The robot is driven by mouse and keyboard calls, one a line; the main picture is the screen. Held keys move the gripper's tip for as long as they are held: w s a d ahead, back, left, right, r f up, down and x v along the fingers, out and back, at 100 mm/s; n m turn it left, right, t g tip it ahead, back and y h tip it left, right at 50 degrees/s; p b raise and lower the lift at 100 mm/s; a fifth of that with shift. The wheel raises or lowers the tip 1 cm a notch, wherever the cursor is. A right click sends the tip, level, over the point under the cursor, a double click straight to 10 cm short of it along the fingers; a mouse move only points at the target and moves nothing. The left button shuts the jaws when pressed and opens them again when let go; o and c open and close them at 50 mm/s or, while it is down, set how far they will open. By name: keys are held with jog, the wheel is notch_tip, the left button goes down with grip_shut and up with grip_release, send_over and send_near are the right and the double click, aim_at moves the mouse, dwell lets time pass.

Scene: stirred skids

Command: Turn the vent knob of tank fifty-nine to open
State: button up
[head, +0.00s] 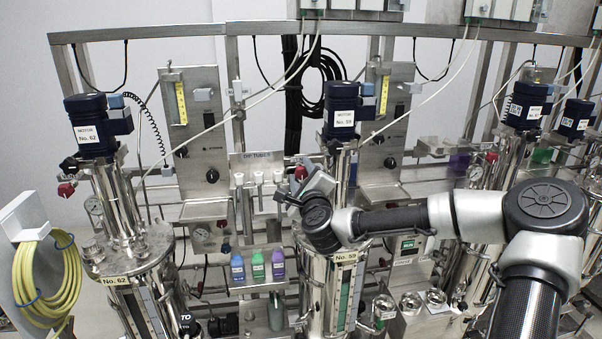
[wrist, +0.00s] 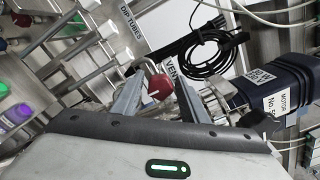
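Tank fifty-nine (head: 318,285) stands in the middle of the head view, with a "No. 59" plate and a blue motor (head: 342,108) above it. Its red vent knob (head: 300,172) shows just beyond my gripper (head: 300,188). In the wrist view the red knob (wrist: 160,87) has a small white mark and sits below a "VENT" label (wrist: 171,66). My gripper (wrist: 160,92) is open, with one finger to each side of the knob in the picture. I cannot tell whether either finger touches it. My arm hides part of the tank's top.
Tank sixty-two (head: 130,275) stands at the left with its own red knob (head: 66,190). A shelf (head: 258,287) with several coloured bottles is between the tanks. "DIP TUBES" (head: 257,156) stand left of my gripper. A black cable coil (wrist: 207,55) hangs behind.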

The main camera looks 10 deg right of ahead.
jog(key=c, duration=0.8)
jog(key=n+b, duration=0.1)
jog(key=n, duration=0.3)
jog(key=shift+n+b, duration=0.35)
jog(key=shift+n, duration=0.05)
jog(key=n+b, duration=0.3)
jog(key=n, duration=0.2)
jog(key=n+b, duration=0.6)
jog(key=shift+f+n, duration=0.15)
jog(key=shift+n, duration=0.25)
jog(key=n+b, duration=0.4)
jog(key=shift+b, duration=0.4)
jog(key=shift+r+n+b, duration=0.2)
jog(key=shift+n+b, duration=0.2)
jog(key=shift+n, duration=0.3)
